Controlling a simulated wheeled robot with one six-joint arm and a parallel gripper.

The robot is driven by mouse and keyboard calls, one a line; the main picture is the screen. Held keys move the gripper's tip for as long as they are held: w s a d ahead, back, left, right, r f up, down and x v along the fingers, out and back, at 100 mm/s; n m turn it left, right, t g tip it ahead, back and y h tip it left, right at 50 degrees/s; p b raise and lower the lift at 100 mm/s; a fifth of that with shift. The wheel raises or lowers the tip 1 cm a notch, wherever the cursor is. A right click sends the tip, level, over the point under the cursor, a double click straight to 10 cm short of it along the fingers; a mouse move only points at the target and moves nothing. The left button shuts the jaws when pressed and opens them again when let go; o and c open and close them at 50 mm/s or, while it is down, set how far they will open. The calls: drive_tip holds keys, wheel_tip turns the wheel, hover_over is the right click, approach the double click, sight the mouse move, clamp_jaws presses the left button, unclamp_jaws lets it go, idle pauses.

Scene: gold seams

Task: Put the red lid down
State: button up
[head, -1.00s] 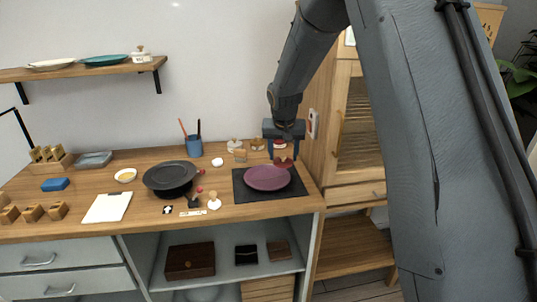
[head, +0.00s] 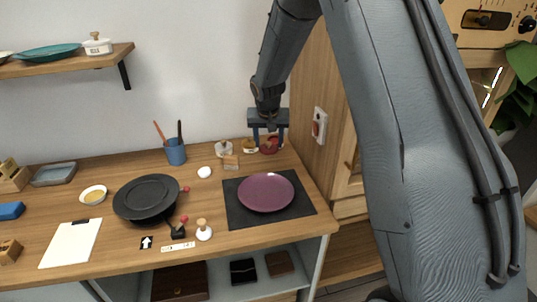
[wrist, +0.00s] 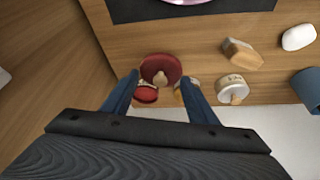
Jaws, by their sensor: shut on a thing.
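The red lid (wrist: 160,67) is a dark red disc with a pale knob. In the wrist view it shows between the ends of my gripper's fingers (wrist: 160,80). My gripper (head: 268,133) is shut on the lid, low over the back right of the counter. In the head view the red patch of the lid (head: 269,146) shows just below the fingers. A second red round thing (wrist: 146,97) lies close beside it in the wrist view, partly hidden. Whether the lid touches the counter I cannot tell.
A cream jar (head: 250,147) stands close left of the lid, with another jar (head: 223,149) and a wooden block (head: 231,162) further left. A purple plate (head: 266,192) lies on a black mat (head: 300,208) in front. The wooden cabinet side (head: 314,85) is close on the right.

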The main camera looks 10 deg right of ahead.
sight(268, 150)
drive_tip(key=shift+f+p, duration=0.7)
drive_tip(key=shift+f, duration=2.4)
drive_tip(key=shift+f, duration=0.15)
drive_tip(key=o, duration=1)
drive_tip(key=shift+r, duration=0.35)
drive_tip(key=b+v, duration=0.3)
drive_tip(key=v, duration=0.8)
drive_tip(key=s+f+n+g, duration=0.1)
drive_tip(key=s, duration=0.9)
drive_tip(key=s+f+n+g, duration=0.1)
drive_tip(key=s, duration=0.9)
drive_tip(key=s+d+f+n+g+y, duration=0.1)
drive_tip(key=s, duration=1)
drive_tip(key=shift+s, duration=0.15)
